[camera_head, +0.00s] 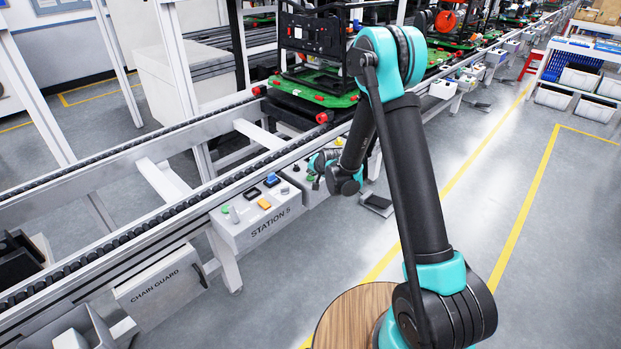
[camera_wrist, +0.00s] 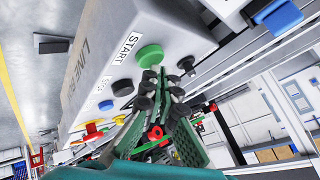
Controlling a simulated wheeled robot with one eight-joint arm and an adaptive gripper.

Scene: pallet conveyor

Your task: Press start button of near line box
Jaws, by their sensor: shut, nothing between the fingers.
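The line box (camera_wrist: 95,60) fills the upper left of the wrist view, with its lettering partly cut off. Its green start button (camera_wrist: 150,55) sits beside a white START label (camera_wrist: 128,48). My gripper (camera_wrist: 156,72) is shut and empty, its fingertips close to the green button; I cannot tell whether they touch it. A black button (camera_wrist: 122,87) and a dark toggle (camera_wrist: 187,65) are on the same face. In the head view my gripper (camera_head: 314,172) is over the box (camera_head: 312,194), beyond the STATION 5 box, and my arm hides part of it.
The STATION 5 box (camera_head: 258,222) has its own buttons, including an orange one (camera_head: 264,203). The conveyor rail (camera_head: 150,222) runs behind both boxes. A green pallet (camera_head: 312,95) carries a black frame. Open floor (camera_head: 530,270) lies to the right.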

